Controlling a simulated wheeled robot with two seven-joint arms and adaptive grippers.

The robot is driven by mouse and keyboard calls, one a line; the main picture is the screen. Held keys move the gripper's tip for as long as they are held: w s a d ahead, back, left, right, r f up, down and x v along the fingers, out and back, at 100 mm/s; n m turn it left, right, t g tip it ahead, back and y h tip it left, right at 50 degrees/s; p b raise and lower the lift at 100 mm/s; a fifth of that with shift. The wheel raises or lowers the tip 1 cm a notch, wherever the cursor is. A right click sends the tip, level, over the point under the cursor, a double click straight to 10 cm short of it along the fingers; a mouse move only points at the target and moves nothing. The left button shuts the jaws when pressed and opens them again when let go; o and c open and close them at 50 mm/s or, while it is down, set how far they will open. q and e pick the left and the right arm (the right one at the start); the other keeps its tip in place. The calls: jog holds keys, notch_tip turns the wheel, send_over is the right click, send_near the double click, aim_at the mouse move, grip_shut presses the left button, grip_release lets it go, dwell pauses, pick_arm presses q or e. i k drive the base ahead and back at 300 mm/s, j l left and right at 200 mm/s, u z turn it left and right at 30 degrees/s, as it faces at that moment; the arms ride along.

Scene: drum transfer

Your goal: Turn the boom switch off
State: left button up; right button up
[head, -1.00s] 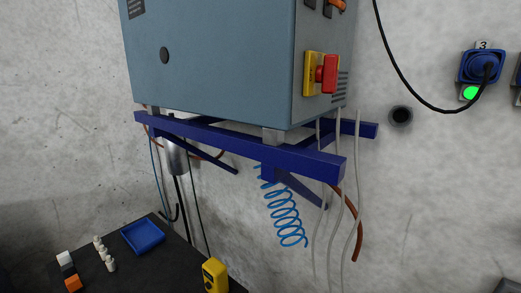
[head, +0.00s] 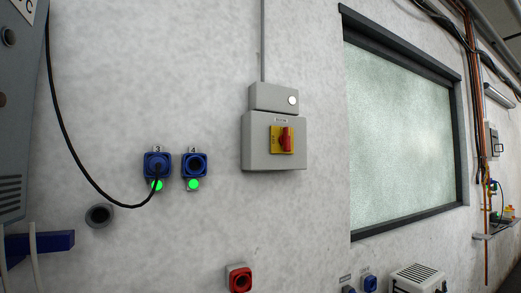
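The switch box (head: 260,142) is a grey box on the wall, near the middle of the head view. It carries a red rotary handle (head: 285,140) on a yellow plate (head: 275,147). The handle looks upright. A small label sits above the plate, too small to read surely. A smaller grey box with a round white lamp or button (head: 292,100) is mounted on top. Neither of my grippers is in view.
Blue sockets 3 (head: 157,163) and 4 (head: 194,165) show green lights; a black cable plugs into socket 3. A grey-blue cabinet (head: 22,120) and blue bracket (head: 40,242) stand at left. A red socket (head: 239,278) is below, a window (head: 403,130) right.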

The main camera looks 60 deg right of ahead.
aim_at(284, 139)
jog(key=z, duration=2.2)
